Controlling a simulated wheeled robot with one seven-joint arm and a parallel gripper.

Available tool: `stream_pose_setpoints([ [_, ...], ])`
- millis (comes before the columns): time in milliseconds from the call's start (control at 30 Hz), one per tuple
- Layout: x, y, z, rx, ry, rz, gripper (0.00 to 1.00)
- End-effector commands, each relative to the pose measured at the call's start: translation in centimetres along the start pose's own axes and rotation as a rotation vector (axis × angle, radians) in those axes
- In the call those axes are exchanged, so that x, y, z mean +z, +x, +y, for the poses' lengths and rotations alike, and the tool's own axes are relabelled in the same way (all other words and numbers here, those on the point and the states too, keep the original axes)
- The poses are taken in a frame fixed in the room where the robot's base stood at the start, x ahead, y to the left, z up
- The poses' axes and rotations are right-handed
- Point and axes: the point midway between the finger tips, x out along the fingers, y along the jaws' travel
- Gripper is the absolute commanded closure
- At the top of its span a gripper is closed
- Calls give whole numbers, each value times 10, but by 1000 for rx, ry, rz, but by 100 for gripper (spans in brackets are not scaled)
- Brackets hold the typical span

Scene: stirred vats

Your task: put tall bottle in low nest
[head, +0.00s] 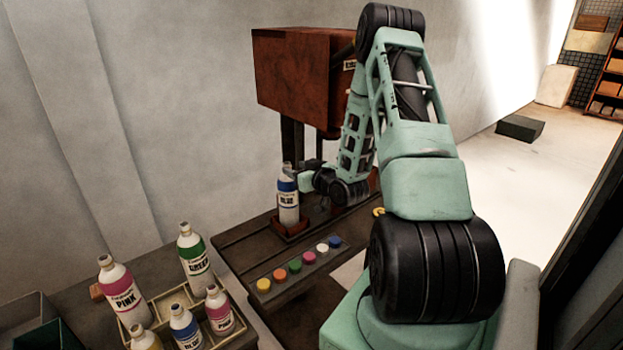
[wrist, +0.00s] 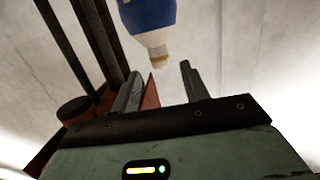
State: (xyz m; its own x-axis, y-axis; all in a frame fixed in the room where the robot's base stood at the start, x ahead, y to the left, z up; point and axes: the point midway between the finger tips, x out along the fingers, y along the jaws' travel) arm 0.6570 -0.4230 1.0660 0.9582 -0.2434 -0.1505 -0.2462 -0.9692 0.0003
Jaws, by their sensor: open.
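A tall bottle (head: 288,208) with a blue label stands upright in a low red-brown nest (head: 291,233) on the dark bench. My gripper (head: 300,174) is beside the bottle's upper part, on its right in the head view. In the wrist view the bottle's blue shoulder and pale neck (wrist: 152,30) show upside down beyond the fingertips. My gripper (wrist: 160,82) is open there, with nothing between its fingers. Whether a finger touches the bottle cannot be told.
A red-brown box (head: 297,75) on dark posts stands behind the nest. A strip of coloured buttons (head: 300,269) lies in front.

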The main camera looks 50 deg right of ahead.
Motion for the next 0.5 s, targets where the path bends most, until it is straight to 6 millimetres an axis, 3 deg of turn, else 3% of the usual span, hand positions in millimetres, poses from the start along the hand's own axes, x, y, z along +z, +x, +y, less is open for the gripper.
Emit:
stream_pose_setpoints([
  [300,3,-66,1,3,-1,1,55],
  [500,2,-87,0,1,0,0,55],
])
